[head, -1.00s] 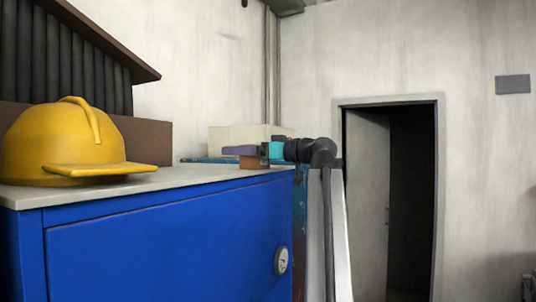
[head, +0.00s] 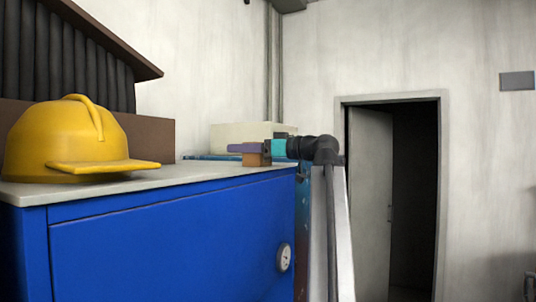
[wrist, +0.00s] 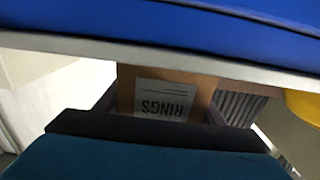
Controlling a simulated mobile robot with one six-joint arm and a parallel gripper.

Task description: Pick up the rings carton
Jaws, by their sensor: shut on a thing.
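The rings carton (head: 254,159) is a small brown box at the far right end of the blue cabinet's pale top. In the wrist view the carton (wrist: 190,91) shows a white label reading "RINGS", upside down in the picture. My gripper (head: 250,148) is shut on the carton, reaching in from the right with its purple finger part across the box's upper part. In the wrist view my dark gripper (wrist: 160,122) hides the carton's near part. I cannot tell whether the carton's underside touches the cabinet top.
The blue cabinet (head: 160,240) has a pale top and a round dial (head: 284,257). A yellow hard hat (head: 75,140) sits on its left end. A cream box-like block (head: 240,135) stands behind the carton. A doorway (head: 412,195) is at the right.

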